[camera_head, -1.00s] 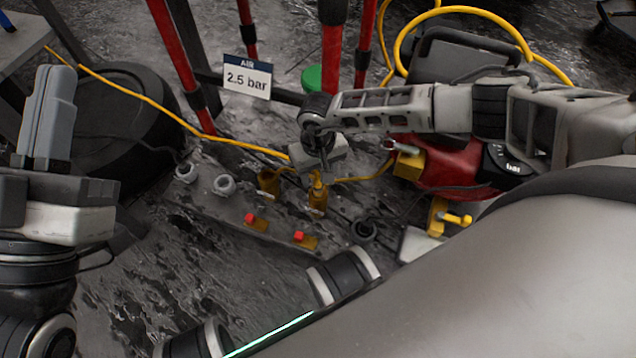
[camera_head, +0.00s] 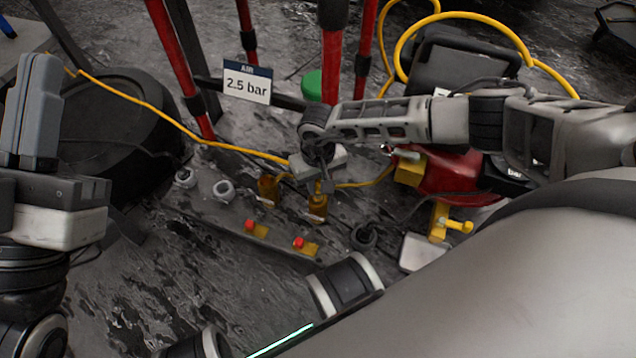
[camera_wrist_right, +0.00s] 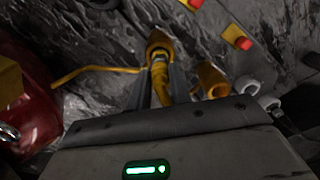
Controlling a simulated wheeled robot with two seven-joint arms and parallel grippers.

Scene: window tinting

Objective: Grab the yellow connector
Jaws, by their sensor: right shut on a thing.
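My right gripper (camera_head: 323,186) points down at a brass-yellow fitting (camera_head: 317,204) on the dark floor strip. In the right wrist view its two dark fingers (camera_wrist_right: 160,88) stand on either side of the yellow connector (camera_wrist_right: 159,72), shut on it. The connector's far end meets the round yellow fitting (camera_wrist_right: 158,43); I cannot tell whether it is seated. A second brass-yellow fitting (camera_head: 268,190) stands just left of it, empty in the wrist view. My left gripper (camera_head: 32,110) points up at the left edge, away from these; its opening is unclear.
Two valves with red buttons (camera_head: 298,242) and two grey round fittings (camera_head: 223,190) stand nearby. A yellow hose (camera_head: 150,106) crosses from the left. A red compressor (camera_head: 452,172) is at right. Red poles (camera_head: 332,60) and a "2.5 bar" sign (camera_head: 247,82) stand behind.

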